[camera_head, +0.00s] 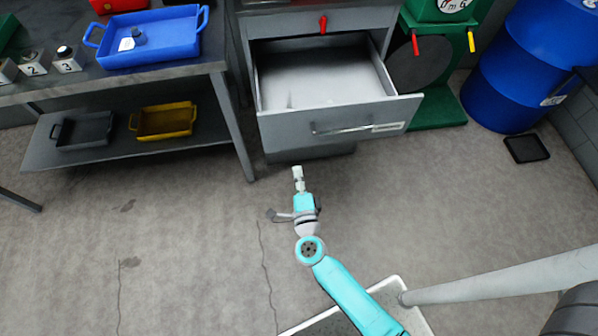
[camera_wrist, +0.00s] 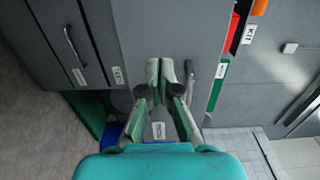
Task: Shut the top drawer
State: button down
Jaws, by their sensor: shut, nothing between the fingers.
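A grey drawer (camera_head: 285,132) stands pulled well out of the grey cabinet (camera_head: 345,18) in the head view. Its inside looks empty. A bar handle (camera_head: 345,129) and a pale label (camera_head: 388,127) are on its front. My gripper (camera_head: 297,170) is in front of and below the drawer front in the picture, left of the handle. In the wrist view its pale fingers (camera_wrist: 165,72) are shut and empty, before a grey front with a bar handle (camera_wrist: 190,82) just right of them. I cannot tell whether the fingers touch that front.
A workbench at the left holds a blue tray (camera_head: 150,50) and numbered blocks; a yellow tray (camera_head: 163,121) is on its lower shelf. A green machine base (camera_head: 440,112) and a blue barrel (camera_head: 520,70) stand to the right. The floor before the cabinet is clear.

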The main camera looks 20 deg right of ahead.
aim_at(291, 137)
jog(key=x, duration=1.1)
